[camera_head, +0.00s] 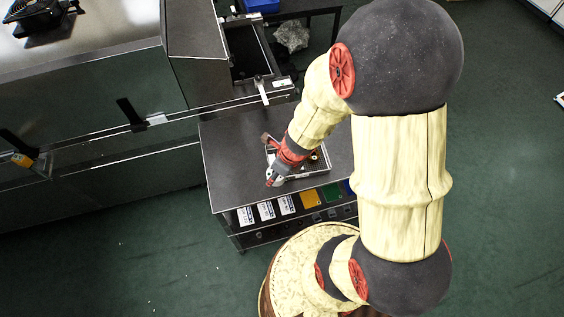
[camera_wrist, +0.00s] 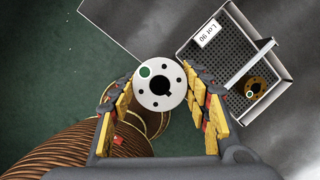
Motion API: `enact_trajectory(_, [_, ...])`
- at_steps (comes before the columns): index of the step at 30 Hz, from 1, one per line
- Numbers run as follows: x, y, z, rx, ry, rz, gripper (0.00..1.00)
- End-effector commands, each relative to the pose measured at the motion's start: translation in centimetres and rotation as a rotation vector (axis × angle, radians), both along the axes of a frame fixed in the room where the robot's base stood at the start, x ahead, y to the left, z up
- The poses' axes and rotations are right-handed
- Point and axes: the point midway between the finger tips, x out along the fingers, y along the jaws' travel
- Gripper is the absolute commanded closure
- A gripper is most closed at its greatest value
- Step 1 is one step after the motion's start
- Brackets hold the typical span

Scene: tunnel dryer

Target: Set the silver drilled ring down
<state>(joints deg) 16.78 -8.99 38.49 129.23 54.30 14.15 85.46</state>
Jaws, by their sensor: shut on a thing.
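The silver drilled ring (camera_wrist: 170,99) shows in the wrist view as a round pale disc. It has a dark keyed centre hole, several small holes around it and a green dot at upper left. My gripper (camera_wrist: 160,87) is shut on it, with a yellow-padded finger on each side. In the head view my gripper (camera_head: 272,180) is over the dark table (camera_head: 230,150), near its front; the ring is too small there to make out clearly. Whether the ring touches any surface is hard to tell.
A grey tray (camera_wrist: 187,49) labelled "Lot 90" stands right of the ring in the wrist view, with a perforated floor, a bar across it and a brass ring (camera_wrist: 256,86) inside. The dryer (camera_head: 110,85) stands at left.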

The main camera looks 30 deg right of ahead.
Motion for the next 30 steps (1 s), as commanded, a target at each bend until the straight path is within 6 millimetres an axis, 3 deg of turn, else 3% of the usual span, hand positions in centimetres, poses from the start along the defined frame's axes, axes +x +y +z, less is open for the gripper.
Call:
enact_trajectory(5, [1.3,-1.6,-1.2,0.000,0.000,-0.039,0.89])
enact_trajectory(14, [6.5,-5.8,-4.2,0.001,0.000,-0.033,0.89])
enact_trajectory(18, [8.2,-7.0,-6.8,0.002,0.002,-0.031,0.89])
enact_trajectory(24, [9.7,-8.2,-8.8,0.001,0.000,-0.030,0.89])
enact_trajectory(30, [10.2,-8.7,-9.5,0.001,-0.001,-0.029,0.89])
